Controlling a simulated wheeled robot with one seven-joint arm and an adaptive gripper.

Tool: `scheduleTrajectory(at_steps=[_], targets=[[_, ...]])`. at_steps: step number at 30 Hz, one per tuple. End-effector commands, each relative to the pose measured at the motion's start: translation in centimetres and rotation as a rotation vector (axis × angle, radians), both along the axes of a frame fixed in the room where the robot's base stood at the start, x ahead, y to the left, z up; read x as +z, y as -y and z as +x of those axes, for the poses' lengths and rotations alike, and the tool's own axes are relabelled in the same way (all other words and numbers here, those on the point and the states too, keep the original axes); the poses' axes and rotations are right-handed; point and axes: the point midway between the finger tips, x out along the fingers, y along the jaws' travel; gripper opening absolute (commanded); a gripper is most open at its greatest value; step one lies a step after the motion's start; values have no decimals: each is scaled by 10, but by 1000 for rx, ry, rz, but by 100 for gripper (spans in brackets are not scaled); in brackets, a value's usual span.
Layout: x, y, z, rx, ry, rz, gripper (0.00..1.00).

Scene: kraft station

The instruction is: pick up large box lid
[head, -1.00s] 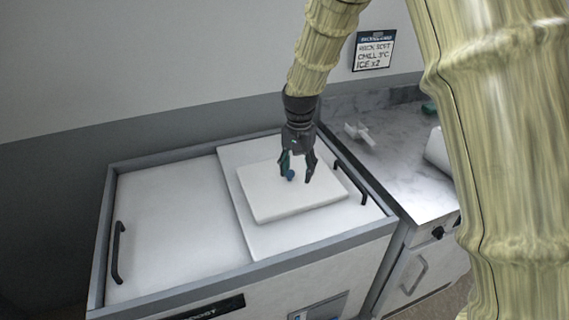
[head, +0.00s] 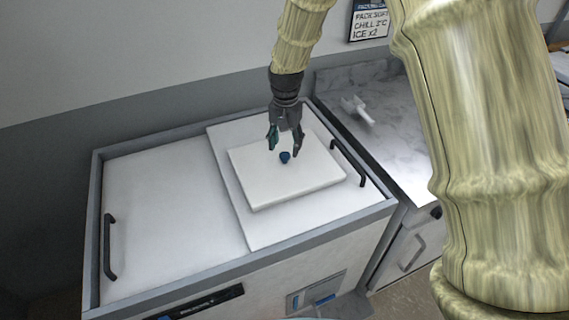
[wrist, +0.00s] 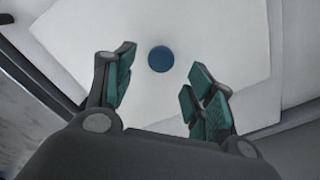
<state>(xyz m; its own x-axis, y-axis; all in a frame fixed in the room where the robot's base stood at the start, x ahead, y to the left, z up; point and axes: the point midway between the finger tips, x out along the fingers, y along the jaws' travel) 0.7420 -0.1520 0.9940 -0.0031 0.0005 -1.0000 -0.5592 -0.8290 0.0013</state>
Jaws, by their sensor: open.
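The large box lid (head: 262,184) is a white, flat, thick square slab with a small round blue knob (head: 285,157) near its middle. It lies on the right-hand white panel of the chest top. My gripper (head: 285,146) is open and empty, with its fingers just above the knob in the head view. In the wrist view my gripper (wrist: 165,95) has its teal finger pads spread wide, and the blue knob (wrist: 160,59) shows between and beyond the fingertips, apart from them. The white lid (wrist: 140,25) fills the area behind it.
The white chest has a raised grey rim (head: 96,215) and black handles at left (head: 109,247) and right (head: 347,163). A marble counter (head: 375,125) with a white object (head: 357,110) stands to the right. A wall sign (head: 369,20) hangs behind. The left white panel (head: 165,215) is clear.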

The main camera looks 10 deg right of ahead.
Motion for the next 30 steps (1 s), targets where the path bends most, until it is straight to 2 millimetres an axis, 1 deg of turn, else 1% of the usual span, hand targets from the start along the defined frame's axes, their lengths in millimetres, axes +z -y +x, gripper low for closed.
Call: scheduleTrajectory(at_steps=[6, 9, 13, 16, 23, 24, 26, 30], targets=[[-19, -3, -6, 1, -3, -1, 55], [-32, -3, -5, 1, -3, -1, 55], [-44, -3, -3, 1, -3, -1, 55], [-48, -3, -3, 1, -3, -1, 55], [-49, -3, -3, 1, -1, 0, 55], [-49, -3, -3, 1, -1, 0, 51], [-49, -3, -3, 1, -1, 0, 40], [-49, -3, -3, 1, -1, 0, 15]])
